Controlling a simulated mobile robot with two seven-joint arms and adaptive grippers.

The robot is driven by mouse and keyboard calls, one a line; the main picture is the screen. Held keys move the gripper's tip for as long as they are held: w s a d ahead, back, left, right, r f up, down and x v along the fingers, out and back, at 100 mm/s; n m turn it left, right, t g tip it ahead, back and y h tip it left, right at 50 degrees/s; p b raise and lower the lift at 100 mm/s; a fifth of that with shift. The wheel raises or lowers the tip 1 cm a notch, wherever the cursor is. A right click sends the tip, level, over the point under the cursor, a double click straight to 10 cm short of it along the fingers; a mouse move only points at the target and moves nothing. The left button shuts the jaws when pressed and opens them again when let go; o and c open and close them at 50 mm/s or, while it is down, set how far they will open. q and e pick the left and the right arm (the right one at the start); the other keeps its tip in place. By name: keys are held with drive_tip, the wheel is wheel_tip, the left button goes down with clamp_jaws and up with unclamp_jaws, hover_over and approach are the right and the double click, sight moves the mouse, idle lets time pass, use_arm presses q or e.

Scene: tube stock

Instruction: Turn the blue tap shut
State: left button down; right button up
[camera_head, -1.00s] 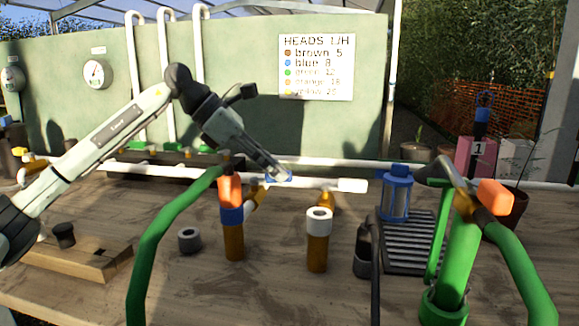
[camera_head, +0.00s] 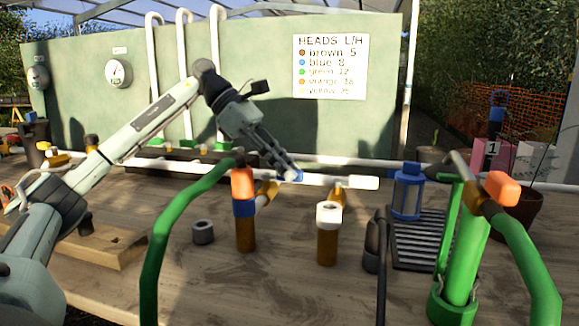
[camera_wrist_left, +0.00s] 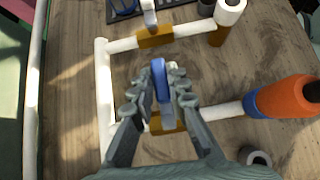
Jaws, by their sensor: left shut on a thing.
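The blue tap (camera_head: 290,176) sits on the white pipe behind the orange and blue sprinkler fitting. In the left wrist view the blue tap handle (camera_wrist_left: 160,80) stands between my left gripper's fingers, above a brass valve body (camera_wrist_left: 168,122). My left gripper (camera_head: 288,172) reaches down to it from the upper left and is shut on the handle. The gripper also shows in the left wrist view (camera_wrist_left: 158,95), with a finger on each side of the handle. Part of the valve is hidden by the fingers. My right gripper is not in view.
The orange-topped fitting (camera_head: 244,205) and a white-capped brass fitting (camera_head: 327,235) stand in front of the pipe. A green hose (camera_head: 160,235) rises at the left. A blue filter (camera_head: 407,192) and a green pump (camera_head: 462,250) stand at the right. A grey ring (camera_head: 203,232) lies on the table.

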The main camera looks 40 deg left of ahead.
use_arm(q)
drive_tip(key=shift+r, duration=0.1)
drive_tip(key=c, duration=1.5)
unclamp_jaws()
drive_tip(key=v, duration=1.2)
